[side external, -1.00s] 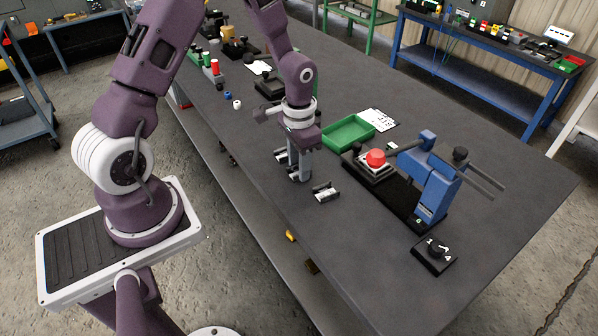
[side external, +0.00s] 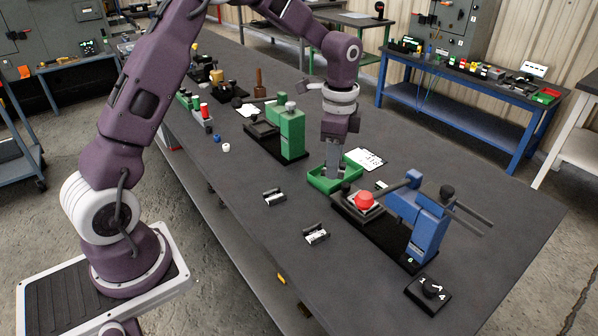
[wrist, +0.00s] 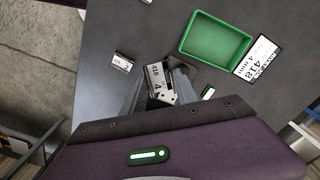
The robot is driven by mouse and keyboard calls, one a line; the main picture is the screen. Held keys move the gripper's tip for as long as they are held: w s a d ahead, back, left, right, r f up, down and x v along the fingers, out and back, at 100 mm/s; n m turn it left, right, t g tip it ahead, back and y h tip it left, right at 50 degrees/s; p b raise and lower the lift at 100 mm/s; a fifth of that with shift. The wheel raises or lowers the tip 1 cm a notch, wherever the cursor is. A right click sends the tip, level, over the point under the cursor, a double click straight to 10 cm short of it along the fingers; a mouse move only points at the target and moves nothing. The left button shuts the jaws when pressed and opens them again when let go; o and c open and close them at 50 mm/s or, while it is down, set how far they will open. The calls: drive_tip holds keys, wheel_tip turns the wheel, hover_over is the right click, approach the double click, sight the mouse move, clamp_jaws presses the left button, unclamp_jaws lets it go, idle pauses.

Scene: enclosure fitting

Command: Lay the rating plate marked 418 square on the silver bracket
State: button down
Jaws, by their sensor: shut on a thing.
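My gripper (side external: 333,178) points down in front of the green tray in the side view. In the wrist view its fingers (wrist: 167,96) are shut on a small pale plate (wrist: 159,76) with dark print. A "4" is readable on it, but the full marking is not. Two small black-and-silver pieces, one at the left (side external: 274,196) and one nearer the front (side external: 316,234), lie apart on the table. The left one also shows in the wrist view (wrist: 122,62). I cannot tell for sure which thing is the silver bracket.
The green tray (wrist: 180,50) looks empty; a white card marked 418 (wrist: 258,58) lies beside it. A green fixture (side external: 292,130) stands behind left. A black dial box (side external: 428,293) sits front right.

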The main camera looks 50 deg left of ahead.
drive_tip(key=w+d+r+m, duration=0.1)
drive_tip(key=w+d+m, duration=0.4)
drive_tip(key=m, duration=0.2)
drive_tip(key=shift+w+d+r+m, duration=0.15)
drive_tip(key=shift+w+r+m, duration=0.05)
drive_tip(key=shift+r+m, duration=0.1)
drive_tip(key=shift+f, duration=0.1)
drive_tip(key=shift+f, duration=2.9)
drive_tip(key=shift+f, duration=1.55)
drive_tip(key=c, duration=0.9)
unclamp_jaws()
drive_tip(key=shift+o, duration=0.2)
